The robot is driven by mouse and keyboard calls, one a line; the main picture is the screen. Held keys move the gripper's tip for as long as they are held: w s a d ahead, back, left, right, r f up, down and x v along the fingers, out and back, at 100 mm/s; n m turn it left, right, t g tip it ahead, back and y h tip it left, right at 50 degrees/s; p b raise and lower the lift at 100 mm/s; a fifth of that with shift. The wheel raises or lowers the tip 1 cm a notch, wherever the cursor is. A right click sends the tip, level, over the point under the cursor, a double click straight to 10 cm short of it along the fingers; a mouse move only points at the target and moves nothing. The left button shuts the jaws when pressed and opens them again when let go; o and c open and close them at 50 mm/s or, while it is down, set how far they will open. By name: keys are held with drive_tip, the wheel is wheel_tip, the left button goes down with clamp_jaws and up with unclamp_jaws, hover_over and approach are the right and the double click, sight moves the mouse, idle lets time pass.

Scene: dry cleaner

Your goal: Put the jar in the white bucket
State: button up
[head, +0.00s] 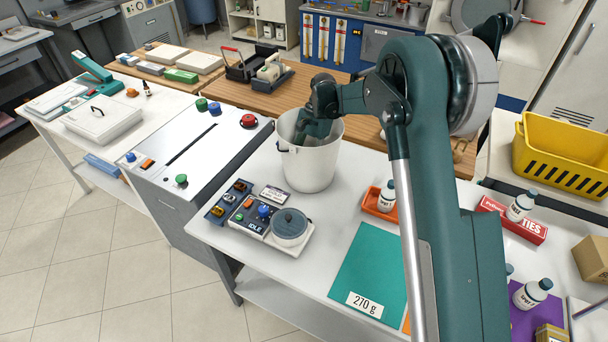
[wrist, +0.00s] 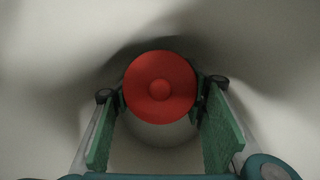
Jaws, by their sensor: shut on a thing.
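The white bucket (head: 312,160) stands upright on the white table in the head view. My gripper (head: 314,124) reaches down into its mouth, and its fingertips are hidden by the bucket wall. In the wrist view, the jar's round red top with a small central knob (wrist: 160,88) lies between the two green-padded fingers of my gripper (wrist: 160,98). My gripper is shut on the jar. Pale bucket walls surround them. The jar does not show in the head view, and I cannot tell whether it touches the bucket floor.
An orange tray (head: 381,207) with a white bottle is to the right. A teal mat (head: 366,262) lies nearer. A yellow basket (head: 563,148) is far right.

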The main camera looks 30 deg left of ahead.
drive_tip(key=shift+f, duration=0.15)
drive_tip(key=shift+f, duration=2)
drive_tip(key=shift+f+b, duration=0.1)
drive_tip(key=shift+b, duration=0.2)
drive_tip(key=o, duration=1)
drive_tip(key=shift+o, duration=0.2)
drive_tip(key=p+v, duration=0.1)
drive_tip(key=v, duration=1.1)
